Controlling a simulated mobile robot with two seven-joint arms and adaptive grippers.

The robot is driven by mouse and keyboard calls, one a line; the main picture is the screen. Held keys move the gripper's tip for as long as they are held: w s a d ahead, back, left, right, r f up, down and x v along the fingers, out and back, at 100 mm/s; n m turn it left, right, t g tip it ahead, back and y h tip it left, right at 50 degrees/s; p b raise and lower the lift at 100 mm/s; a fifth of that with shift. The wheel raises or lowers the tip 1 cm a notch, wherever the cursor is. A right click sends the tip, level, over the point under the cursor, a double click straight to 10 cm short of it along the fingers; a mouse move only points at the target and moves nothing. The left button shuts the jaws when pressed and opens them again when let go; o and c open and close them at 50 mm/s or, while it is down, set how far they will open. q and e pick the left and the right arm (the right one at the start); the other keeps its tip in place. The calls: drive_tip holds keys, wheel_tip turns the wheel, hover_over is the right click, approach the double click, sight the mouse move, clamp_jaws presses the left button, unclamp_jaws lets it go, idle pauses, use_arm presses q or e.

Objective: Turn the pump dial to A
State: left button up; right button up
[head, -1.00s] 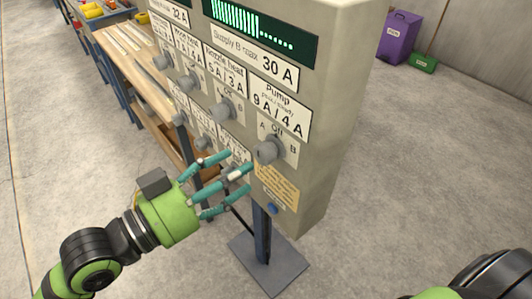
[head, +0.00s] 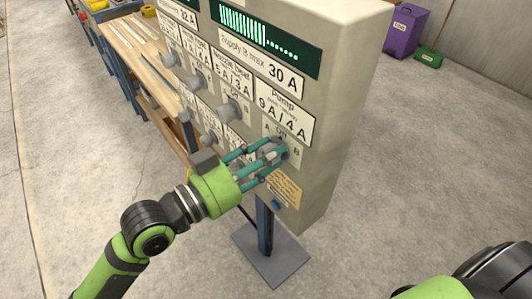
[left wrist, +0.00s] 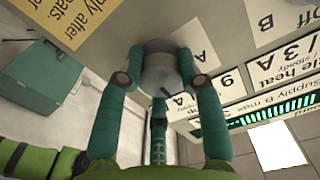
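The grey pump dial (head: 279,147) sits on its white plate under the "Pump 9 A / 4 A" label, on the front of the beige panel box (head: 345,110). The letter B shows to its right in the head view. My left gripper (head: 272,153) has its teal fingers around the dial. In the left wrist view the dial (left wrist: 160,72) lies between the fingers (left wrist: 158,80), which appear to touch its sides. The A mark (left wrist: 178,99) shows beside a finger there. My right gripper is out of view.
Other grey dials, such as the nozzle heat dial (head: 231,110), stand close on the left. A green supply bar display (head: 262,35) is above. Floor around the stand foot (head: 275,262) is clear.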

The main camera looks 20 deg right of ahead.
use_arm(q)
drive_tip(key=shift+n, duration=0.3)
drive_tip(key=n+p, duration=0.2)
drive_tip(key=n, duration=0.1)
drive_tip(key=n+p, duration=0.2)
drive_tip(key=n, duration=0.3)
idle(0.3)
drive_tip(key=shift+f, duration=0.1)
idle(0.5)
drive_tip(key=o, duration=1.1)
drive_tip(key=shift+d, duration=0.1)
drive_tip(key=shift+o, duration=0.2)
drive_tip(key=v, duration=0.7)
drive_tip(key=shift+a, duration=0.25)
